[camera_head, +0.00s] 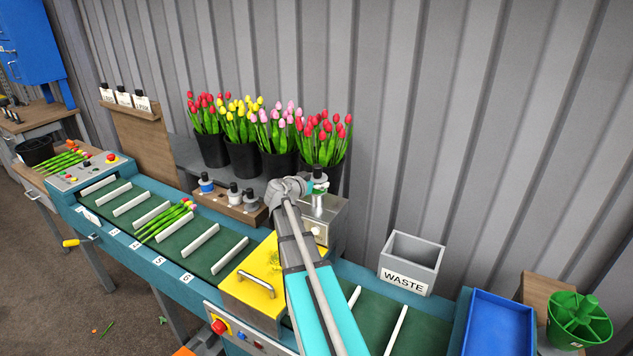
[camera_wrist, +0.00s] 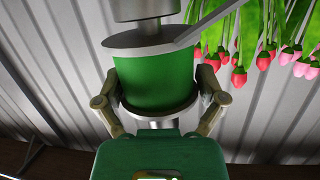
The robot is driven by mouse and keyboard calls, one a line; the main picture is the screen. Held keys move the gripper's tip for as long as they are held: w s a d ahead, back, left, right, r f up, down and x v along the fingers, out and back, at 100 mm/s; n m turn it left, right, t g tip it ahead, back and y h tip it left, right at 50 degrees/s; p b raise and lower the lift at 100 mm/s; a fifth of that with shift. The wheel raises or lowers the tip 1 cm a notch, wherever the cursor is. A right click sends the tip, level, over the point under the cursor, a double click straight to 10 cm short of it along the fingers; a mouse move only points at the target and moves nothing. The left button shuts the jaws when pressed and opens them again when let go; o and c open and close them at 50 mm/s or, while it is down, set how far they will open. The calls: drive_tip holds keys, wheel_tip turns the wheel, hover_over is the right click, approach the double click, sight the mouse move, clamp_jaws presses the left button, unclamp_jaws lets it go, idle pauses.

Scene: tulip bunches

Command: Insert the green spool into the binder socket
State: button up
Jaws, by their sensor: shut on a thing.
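The green spool (camera_wrist: 152,78) fills the middle of the wrist view, which shows the scene upside down. My gripper (camera_wrist: 157,92) is shut on it, one finger on each side. In the picture, a grey disc and metal post lie directly above the spool, with a flat grey bar reaching right. I cannot tell whether the spool touches the post or sits in the socket. In the head view my gripper (camera_head: 319,188) is over the grey metal binder (camera_head: 325,212), beside the yellow cover. The spool is tiny there and the socket is hidden.
A wooden rack (camera_head: 228,204) with several spools stands left of the binder. Black buckets of tulips (camera_head: 275,165) stand close behind my gripper. The yellow cover (camera_head: 252,290) has a raised handle. A WASTE bin (camera_head: 411,262) and a blue tray (camera_head: 498,325) are at the right.

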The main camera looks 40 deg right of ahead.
sight(314, 169)
drive_tip(key=shift+f, duration=0.15)
drive_tip(key=o, duration=1)
drive_tip(key=shift+r+p, duration=2.5)
drive_tip(key=shift+r, duration=0.05)
drive_tip(key=s+a+f+n+g+y, duration=0.1)
drive_tip(key=s+a+f+n+y, duration=0.3)
drive_tip(key=a, duration=0.9)
drive_tip(key=s+a+f+n+g+y, duration=0.1)
drive_tip(key=s+a+f+n+y, duration=0.4)
drive_tip(key=a, duration=0.9)
drive_tip(key=s+a+f+n+g+y, duration=0.2)
drive_tip(key=s+a+f+n+y, duration=0.3)
drive_tip(key=a, duration=0.9)
drive_tip(key=shift+s+a+n+y, duration=0.15)
drive_tip(key=shift+s+n+y, duration=0.15)
drive_tip(key=shift+s+n, duration=0.8)
